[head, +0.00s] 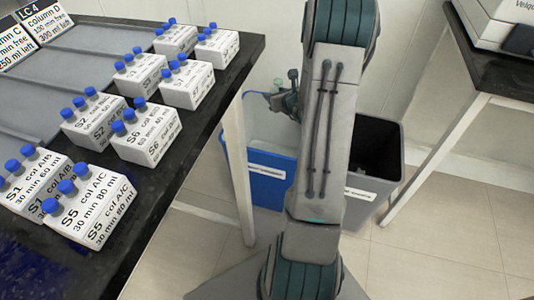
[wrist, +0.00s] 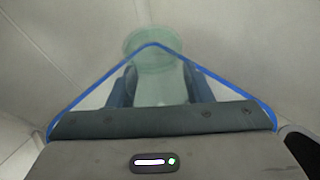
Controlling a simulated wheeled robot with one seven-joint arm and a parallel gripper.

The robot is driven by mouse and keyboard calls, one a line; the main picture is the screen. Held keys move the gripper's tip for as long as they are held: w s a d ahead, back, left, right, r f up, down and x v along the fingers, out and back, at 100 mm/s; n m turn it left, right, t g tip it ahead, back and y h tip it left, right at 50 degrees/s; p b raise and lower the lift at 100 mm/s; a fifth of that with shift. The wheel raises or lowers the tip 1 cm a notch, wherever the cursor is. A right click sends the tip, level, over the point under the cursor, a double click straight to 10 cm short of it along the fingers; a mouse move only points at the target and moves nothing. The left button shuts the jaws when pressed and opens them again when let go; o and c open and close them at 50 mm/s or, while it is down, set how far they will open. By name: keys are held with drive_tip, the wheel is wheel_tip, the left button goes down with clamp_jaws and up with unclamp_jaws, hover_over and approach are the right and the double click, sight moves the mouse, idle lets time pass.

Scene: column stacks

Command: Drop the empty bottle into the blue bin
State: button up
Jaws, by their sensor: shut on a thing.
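The blue bin (head: 268,178) stands on the floor behind my arm, with a white label on its front. My gripper (head: 282,102) is small and partly hidden by my arm in the head view, above the bin. In the wrist view my gripper (wrist: 160,90) is shut on the empty bottle (wrist: 158,62), which is clear, pale green and see-through. The blue rim of the bin (wrist: 95,93) frames the bottle and fingers from beneath in that view. How high the bottle is above the rim I cannot tell. The bottle is not clear in the head view.
A dark grey bin (head: 385,150) stands right beside the blue bin, its dark opening partly hidden by my arm. A dark bench (head: 180,165) on the left carries several white boxes (head: 93,210) with blue-capped bottles. Another table (head: 490,75) stands at right. Floor (head: 440,220) is clear between.

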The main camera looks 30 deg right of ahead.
drive_tip(key=shift+w+f, duration=0.1)
drive_tip(key=shift+f, duration=0.25)
wheel_tip(320, 180, down, 5)
drive_tip(key=b, duration=0.3)
drive_tip(key=shift+f, duration=0.15)
drive_tip(key=o, duration=1.1)
drive_tip(key=p+v, duration=0.3)
drive_tip(key=v, duration=1.1)
drive_tip(key=shift+p, duration=0.3)
